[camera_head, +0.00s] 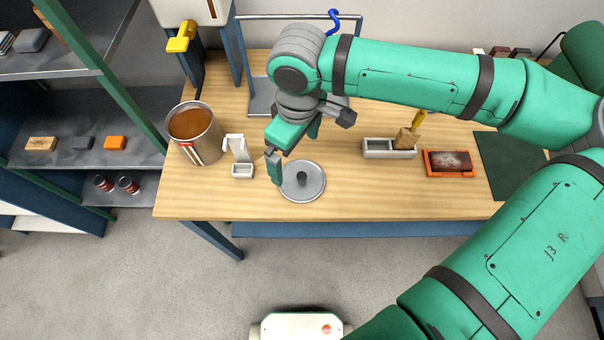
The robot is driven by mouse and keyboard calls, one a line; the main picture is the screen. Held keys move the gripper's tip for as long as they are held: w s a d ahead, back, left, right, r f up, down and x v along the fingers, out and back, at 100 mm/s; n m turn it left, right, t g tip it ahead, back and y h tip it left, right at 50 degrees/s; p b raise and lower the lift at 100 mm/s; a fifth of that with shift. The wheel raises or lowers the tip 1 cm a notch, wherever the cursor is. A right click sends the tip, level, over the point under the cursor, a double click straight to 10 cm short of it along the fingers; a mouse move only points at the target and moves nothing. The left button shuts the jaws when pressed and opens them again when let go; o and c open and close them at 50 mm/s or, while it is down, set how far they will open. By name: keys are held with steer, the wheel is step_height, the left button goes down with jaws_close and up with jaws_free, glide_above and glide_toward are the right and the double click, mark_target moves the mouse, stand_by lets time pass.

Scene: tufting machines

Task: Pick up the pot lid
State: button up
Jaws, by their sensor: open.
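The pot lid (314,190) is a round grey metal disc with a dark knob in its middle. It lies flat on the wooden table (350,205) near the front edge. My gripper (272,168) is open and empty, just to the left of and above the lid. One finger overlaps the lid's left rim in the picture; I cannot tell whether it touches. The lid's knob shows clear of the fingers.
A pot of brown liquid (196,128) and a small white holder (241,155) stand left of the lid. A grey tray (376,148), an orange-framed block (449,163) and a dark green mat (502,165) lie to the right. Shelves (90,110) flank the table's left.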

mark_target(302, 175)
steer(key=shift+s+d+f, duration=0.15)
steer(key=shift+d+f, duration=0.2)
steer(key=shift+d, duration=0.35)
step_height(302, 175, down, 10)
steer(key=shift+s, duration=0.1)
steer(key=shift+c, duration=0.3)
steer(key=shift+d, duration=0.1)
steer(key=c, duration=0.7)
steer(key=shift+o, duration=0.2)
steer(key=shift+r, duration=0.15)
